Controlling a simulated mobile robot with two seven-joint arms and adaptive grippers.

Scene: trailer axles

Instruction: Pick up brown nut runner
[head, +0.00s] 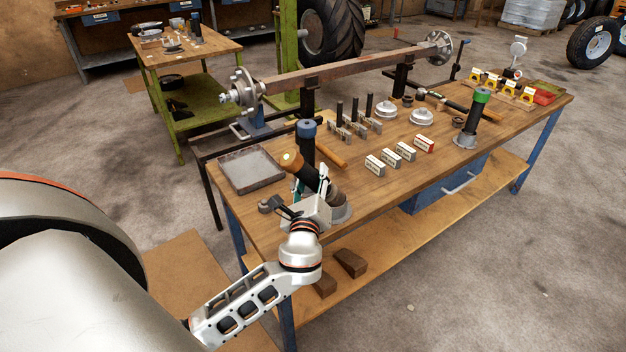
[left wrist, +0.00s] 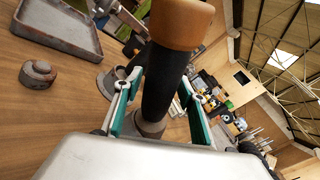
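The brown nut runner (head: 291,160) has a black body and a brown cap. In the head view it leans to the left, its lower part near a grey round base (head: 341,213) at the table's front left. My left gripper (head: 311,189) is around its black body. In the left wrist view the nut runner (left wrist: 160,85) stands between the green finger pads of the left gripper (left wrist: 162,90). My right gripper is not in view.
A blue-capped nut runner (head: 306,130) stands upright just behind. A grey tray (head: 250,170) lies to the left. A small grey part (left wrist: 38,74) lies on the wooden table (head: 420,185). A green-capped nut runner (head: 480,97) stands to the right. An axle (head: 345,66) spans the back.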

